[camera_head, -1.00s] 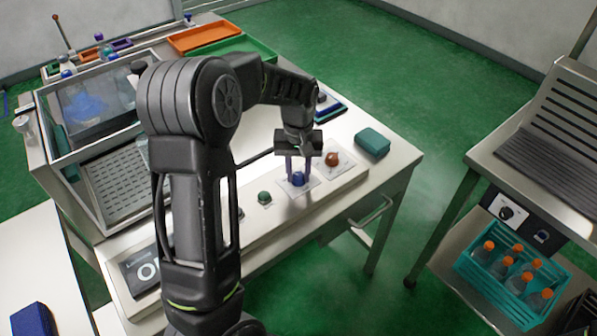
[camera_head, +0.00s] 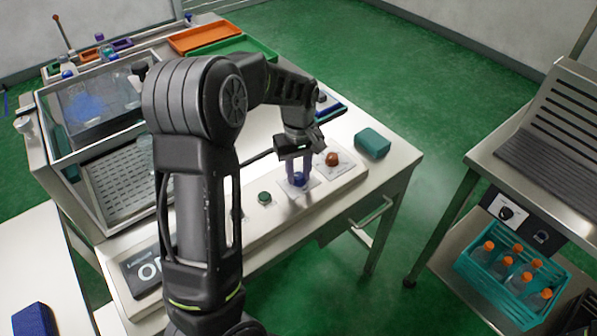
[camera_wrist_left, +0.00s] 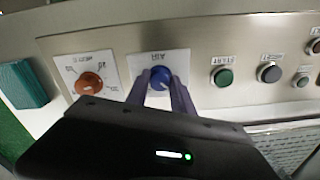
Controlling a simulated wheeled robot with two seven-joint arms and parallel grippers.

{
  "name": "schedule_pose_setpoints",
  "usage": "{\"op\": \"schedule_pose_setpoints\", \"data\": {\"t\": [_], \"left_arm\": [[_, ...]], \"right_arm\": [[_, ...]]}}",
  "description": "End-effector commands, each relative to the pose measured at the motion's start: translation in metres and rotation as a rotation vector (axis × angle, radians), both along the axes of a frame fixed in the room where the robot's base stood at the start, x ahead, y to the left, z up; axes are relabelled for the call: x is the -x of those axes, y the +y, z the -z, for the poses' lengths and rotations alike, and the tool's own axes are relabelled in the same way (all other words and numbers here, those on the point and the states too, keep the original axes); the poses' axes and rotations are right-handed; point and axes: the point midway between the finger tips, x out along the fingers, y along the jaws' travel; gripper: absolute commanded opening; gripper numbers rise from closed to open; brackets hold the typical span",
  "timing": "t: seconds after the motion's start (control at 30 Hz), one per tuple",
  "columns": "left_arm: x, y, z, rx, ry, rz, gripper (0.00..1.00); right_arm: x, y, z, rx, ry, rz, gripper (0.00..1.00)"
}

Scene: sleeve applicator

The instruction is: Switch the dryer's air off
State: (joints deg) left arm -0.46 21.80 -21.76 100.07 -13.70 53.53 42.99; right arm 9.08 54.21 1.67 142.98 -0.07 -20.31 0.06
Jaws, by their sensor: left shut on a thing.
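The blue AIR knob (camera_wrist_left: 160,78) sits on a white label plate on the steel control panel (camera_wrist_left: 205,50). My left gripper (camera_wrist_left: 161,80) is shut on this knob, with one purple finger on each side of it. In the head view the left gripper (camera_head: 299,178) reaches down from above, and the blue knob (camera_head: 299,180) shows between its fingertips. Part of the knob is hidden by the fingers. The knob's pointer setting cannot be read clearly. My right gripper is not in view.
An orange-red knob (camera_wrist_left: 89,83) is beside the blue one. A green START button (camera_wrist_left: 223,77) and a dark button (camera_wrist_left: 269,72) are on its other side. A teal box (camera_head: 373,143) lies near the panel's end. A glass-walled cabinet (camera_head: 95,150) stands at the left.

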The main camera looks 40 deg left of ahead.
Motion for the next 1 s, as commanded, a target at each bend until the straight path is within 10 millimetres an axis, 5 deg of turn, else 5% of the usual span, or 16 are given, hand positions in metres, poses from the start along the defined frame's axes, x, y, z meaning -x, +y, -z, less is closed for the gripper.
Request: {"op": "schedule_pose_setpoints", "data": {"t": [0.03, 0.07, 0.3, 0.67, 1.0], "left_arm": [[0.000, 0.000, 0.000, 0.001, -0.001, -0.002, 0.00], [0.000, 0.000, 0.000, 0.001, -0.001, -0.002, 0.30], [0.000, 0.000, 0.000, 0.001, -0.001, -0.001, 0.50], [-0.001, 0.000, -0.005, 0.000, -0.002, 0.000, 0.50], [-0.001, 0.000, -0.054, 0.000, -0.005, -0.001, 0.50]], "right_arm": [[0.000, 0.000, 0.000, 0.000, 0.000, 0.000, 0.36], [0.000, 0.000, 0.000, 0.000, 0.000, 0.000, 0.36], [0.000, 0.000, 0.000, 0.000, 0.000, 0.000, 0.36], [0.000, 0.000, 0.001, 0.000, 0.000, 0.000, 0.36], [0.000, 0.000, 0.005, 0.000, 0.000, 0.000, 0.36]]}}
